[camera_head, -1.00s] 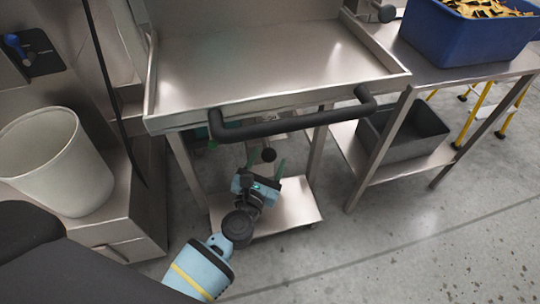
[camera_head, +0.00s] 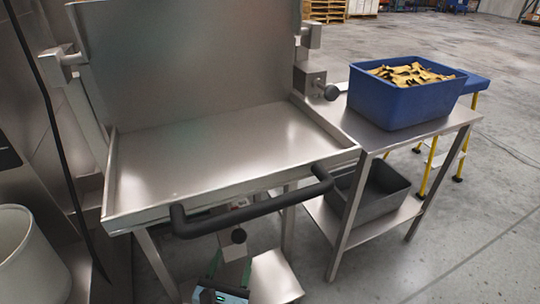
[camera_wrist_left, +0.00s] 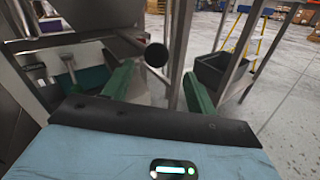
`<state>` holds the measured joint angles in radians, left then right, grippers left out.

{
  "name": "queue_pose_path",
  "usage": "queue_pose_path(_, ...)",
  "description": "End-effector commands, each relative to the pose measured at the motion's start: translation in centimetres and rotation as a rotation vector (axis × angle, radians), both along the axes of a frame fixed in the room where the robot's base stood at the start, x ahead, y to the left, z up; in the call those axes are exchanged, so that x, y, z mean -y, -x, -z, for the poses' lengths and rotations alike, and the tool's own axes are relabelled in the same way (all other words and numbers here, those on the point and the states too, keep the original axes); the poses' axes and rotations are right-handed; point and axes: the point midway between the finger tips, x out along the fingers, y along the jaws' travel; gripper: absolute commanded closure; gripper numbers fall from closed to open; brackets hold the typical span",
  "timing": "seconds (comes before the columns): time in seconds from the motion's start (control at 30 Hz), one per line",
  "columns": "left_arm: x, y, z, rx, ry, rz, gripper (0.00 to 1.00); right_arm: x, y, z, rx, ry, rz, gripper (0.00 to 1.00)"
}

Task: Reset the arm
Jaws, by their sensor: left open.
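My left gripper (camera_head: 232,264) is low in the head view, under the front of the steel tray, with only its green fingers and the top of its light-blue body showing. In the left wrist view the two green fingers (camera_wrist_left: 159,70) stand apart with nothing held between them. A round black knob (camera_wrist_left: 156,55) shows just beyond the gap; whether it touches a finger cannot be told. My right gripper is in neither view now.
The steel tray (camera_head: 215,150) is empty, with a black bar handle (camera_head: 250,206) along its front. A blue bin (camera_head: 408,98) of yellowish-brown pieces stands on the side table, with a grey bin (camera_head: 368,192) below. A pale bucket (camera_head: 30,262) is at left. Open floor lies right.

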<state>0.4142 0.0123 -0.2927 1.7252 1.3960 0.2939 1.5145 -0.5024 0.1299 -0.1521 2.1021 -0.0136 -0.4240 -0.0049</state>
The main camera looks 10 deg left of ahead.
Motion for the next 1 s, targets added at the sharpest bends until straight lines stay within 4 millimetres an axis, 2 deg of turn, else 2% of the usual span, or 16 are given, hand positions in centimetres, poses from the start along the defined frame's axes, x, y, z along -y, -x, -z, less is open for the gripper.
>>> queue_pose_path(0.07,0.0,0.2,0.1,-0.003,-0.016,0.004,0.43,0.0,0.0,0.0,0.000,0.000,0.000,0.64)
queue_pose_path(0.17,0.1,1.6,1.0,-0.016,-0.126,0.029,0.43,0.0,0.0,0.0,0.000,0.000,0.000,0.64)
queue_pose_path(0.27,0.5,4.6,2.8,-0.042,-0.372,0.094,0.43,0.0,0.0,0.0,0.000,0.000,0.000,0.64)
queue_pose_path(0.37,0.9,9.0,5.1,-0.072,-0.721,0.203,0.43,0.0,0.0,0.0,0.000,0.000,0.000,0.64)
queue_pose_path(0.5,1.2,15.8,8.5,-0.099,-1.231,0.409,0.43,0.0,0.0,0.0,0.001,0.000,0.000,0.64)
queue_pose_path(0.7,0.2,26.1,12.7,-0.075,-1.893,0.789,0.43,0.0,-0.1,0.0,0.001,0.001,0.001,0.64)
queue_pose_path(0.8,-0.8,30.5,14.0,-0.033,-2.141,0.982,0.43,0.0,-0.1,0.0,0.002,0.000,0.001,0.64)
queue_pose_path(1.0,-3.3,37.8,15.1,0.094,-2.502,1.351,0.43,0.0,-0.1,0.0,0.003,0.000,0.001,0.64)
